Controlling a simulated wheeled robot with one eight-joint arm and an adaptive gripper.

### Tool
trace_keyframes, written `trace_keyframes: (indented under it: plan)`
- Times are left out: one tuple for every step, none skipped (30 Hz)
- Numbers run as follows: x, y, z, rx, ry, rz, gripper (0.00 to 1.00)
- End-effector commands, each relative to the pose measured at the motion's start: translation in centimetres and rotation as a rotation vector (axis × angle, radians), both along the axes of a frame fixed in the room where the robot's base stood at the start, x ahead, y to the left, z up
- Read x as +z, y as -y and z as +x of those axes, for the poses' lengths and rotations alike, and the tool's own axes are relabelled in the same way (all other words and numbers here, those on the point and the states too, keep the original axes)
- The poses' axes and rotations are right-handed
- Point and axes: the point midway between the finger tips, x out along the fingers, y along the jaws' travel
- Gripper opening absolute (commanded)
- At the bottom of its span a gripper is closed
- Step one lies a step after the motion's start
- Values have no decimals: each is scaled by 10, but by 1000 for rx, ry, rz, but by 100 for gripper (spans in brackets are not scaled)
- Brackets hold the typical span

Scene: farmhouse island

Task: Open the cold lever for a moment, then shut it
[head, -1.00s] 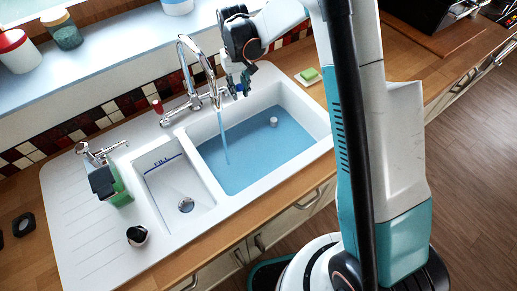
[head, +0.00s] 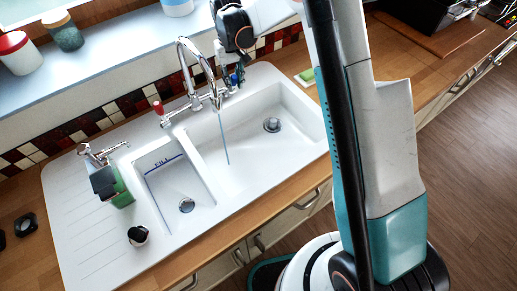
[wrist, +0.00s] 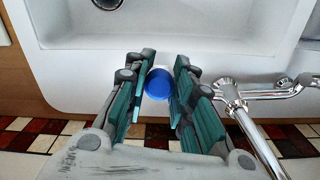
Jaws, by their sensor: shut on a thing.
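The cold lever, with a round blue cap (wrist: 158,84), sits between the fingers of my gripper (wrist: 156,78) in the wrist view. My gripper is shut on it. In the head view my gripper (head: 232,76) is at the right side of the chrome tap (head: 184,62), largely covering the lever. A thin stream of water (head: 224,140) falls from the spout into the large basin (head: 290,98). That basin looks empty, with its round drain (head: 272,125) showing. The red-topped hot lever (head: 157,107) stands on the tap's left side.
A small basin (head: 165,168) marked FILL lies left of the large one. A green bottle with a dark top (head: 118,190) and a small dark-and-white object (head: 138,235) stand on the sink. A sponge on a dish (head: 308,76) lies behind on the right.

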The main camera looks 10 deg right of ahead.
Motion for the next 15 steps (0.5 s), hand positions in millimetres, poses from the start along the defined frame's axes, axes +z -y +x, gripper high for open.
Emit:
trace_keyframes:
  plan:
    - [3, 1, 5, -2, 5, -2, 0]
    - [4, 0, 6, -2, 5, -2, 0]
    - [5, -1, 8, -2, 5, -2, 0]
    - [6, -1, 10, -2, 5, -2, 0]
    - [7, -2, 11, -2, 5, -2, 0]
    - [8, -3, 13, -2, 4, -2, 0]
    - [8, -3, 13, -2, 4, -2, 0]
    - [8, -3, 13, -2, 4, -2, 0]
    - [8, -3, 13, -2, 4, -2, 0]
    - [8, -3, 14, -2, 4, -2, 0]
    - [8, -4, 15, -2, 4, -2, 0]
    - [8, -5, 17, -2, 3, -1, 0]
    - [8, -6, 19, -2, 3, -1, 0]
    - [8, -6, 21, -2, 3, -1, 0]
    - [8, -7, 23, -1, 3, -1, 0]
